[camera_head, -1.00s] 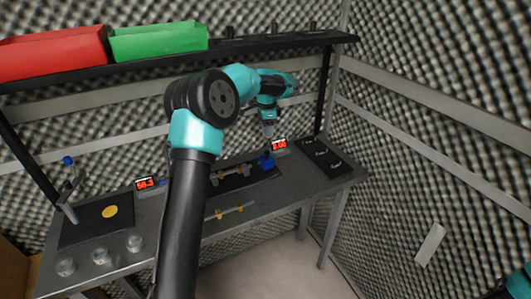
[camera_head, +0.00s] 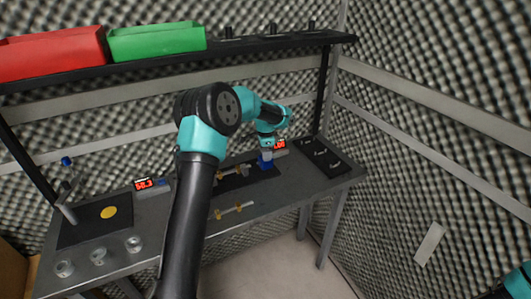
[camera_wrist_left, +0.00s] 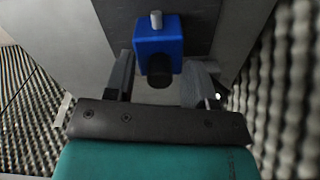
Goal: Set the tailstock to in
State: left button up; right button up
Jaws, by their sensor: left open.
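The tailstock is a blue block (camera_head: 265,161) at the right end of a dark bed (camera_head: 225,183) on the bench. In the left wrist view the blue block (camera_wrist_left: 158,38) shows a light metal pin on one end and a dark round knob on the near end. My left gripper (camera_head: 267,151) is right over the block in the head view and hides part of it. In the wrist view the fingers of my left gripper (camera_wrist_left: 163,80) are apart, one on each side of the knob. Whether they touch it I cannot tell. My right gripper is out of view.
A red display (camera_head: 280,144) stands behind the block, partly covered by my gripper. A black panel (camera_head: 325,156) lies to its right. A rod with yellow supports (camera_head: 235,210) lies in front. A shelf with red (camera_head: 50,53) and green (camera_head: 157,40) bins hangs above.

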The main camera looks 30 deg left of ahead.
pick_arm(q)
jog(key=shift+c, duration=0.3)
grip_shut()
